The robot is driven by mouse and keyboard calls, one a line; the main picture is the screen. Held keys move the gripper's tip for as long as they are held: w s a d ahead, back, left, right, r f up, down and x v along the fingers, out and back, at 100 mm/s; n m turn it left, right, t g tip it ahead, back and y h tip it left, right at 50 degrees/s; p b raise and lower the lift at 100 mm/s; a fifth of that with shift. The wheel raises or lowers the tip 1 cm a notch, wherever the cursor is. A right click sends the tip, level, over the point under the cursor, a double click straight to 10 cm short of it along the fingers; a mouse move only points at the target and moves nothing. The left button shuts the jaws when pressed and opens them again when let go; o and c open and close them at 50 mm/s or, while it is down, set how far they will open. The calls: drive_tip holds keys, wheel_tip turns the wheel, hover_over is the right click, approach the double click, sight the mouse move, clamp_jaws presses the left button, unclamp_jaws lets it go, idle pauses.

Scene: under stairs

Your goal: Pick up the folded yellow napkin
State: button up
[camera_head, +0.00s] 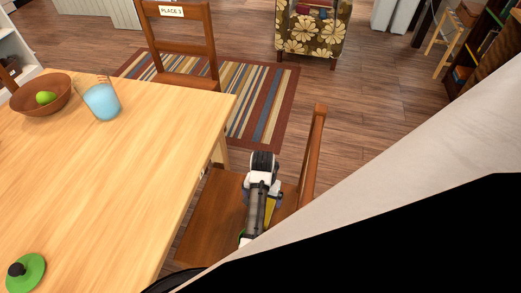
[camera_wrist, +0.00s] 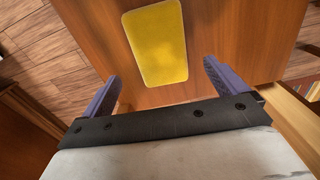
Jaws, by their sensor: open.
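The folded yellow napkin (camera_wrist: 157,42) lies flat on the brown wooden seat of a chair (camera_wrist: 225,40) in the wrist view. It is a rounded rectangle, longer than it is wide. My gripper (camera_wrist: 160,80) is open, with a purple finger on each side, and the napkin shows between and beyond the fingertips. The fingers do not touch it. In the head view a small strip of yellow (camera_head: 270,212) shows beside my arm over the chair seat (camera_head: 205,215); my arm hides most of the napkin there.
The chair's backrest (camera_head: 312,155) rises right of my gripper. A striped rug (camera_head: 255,100) lies beyond.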

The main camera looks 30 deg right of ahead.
drive_tip(key=f, duration=0.7)
drive_tip(key=shift+s+a+f+p, duration=0.1)
drive_tip(key=shift+a+p, duration=0.15)
drive_tip(key=shift+p, duration=0.15)
drive_tip(key=shift+c, duration=0.5)
drive_tip(key=c, duration=1)
